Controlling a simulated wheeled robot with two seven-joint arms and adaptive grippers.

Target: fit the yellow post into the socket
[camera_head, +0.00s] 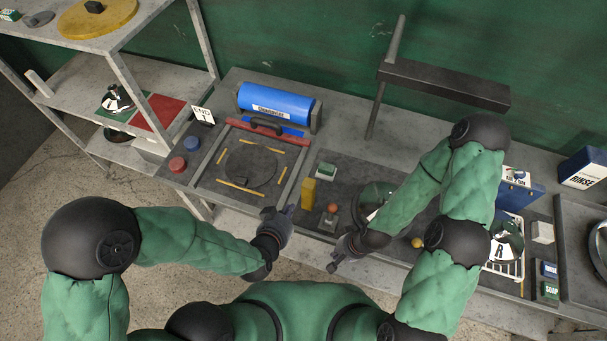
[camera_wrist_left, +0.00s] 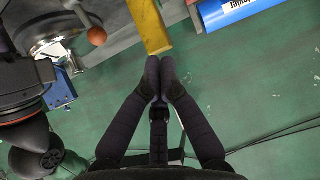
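The yellow post (camera_head: 308,193) stands upright on the bench, right of the dark round plate and behind the red-knobbed lever. In the left wrist view the post (camera_wrist_left: 148,22) hangs from the top edge, its end just above my fingertips. My left gripper (camera_head: 284,213) is in front and left of the post; in the wrist view (camera_wrist_left: 161,64) its fingertips meet with nothing seen between them. My right gripper (camera_head: 338,264) is at the bench's front edge, and its fingers are too small to read. I cannot make out the socket for certain.
The red-knobbed lever (camera_head: 332,208) stands close to the post, with a green button box (camera_head: 326,170) behind. A blue cylinder (camera_head: 275,105) lies at the back. A framed plate (camera_head: 250,165) with yellow strips is left. My right arm covers part of a silver bowl (camera_head: 372,194).

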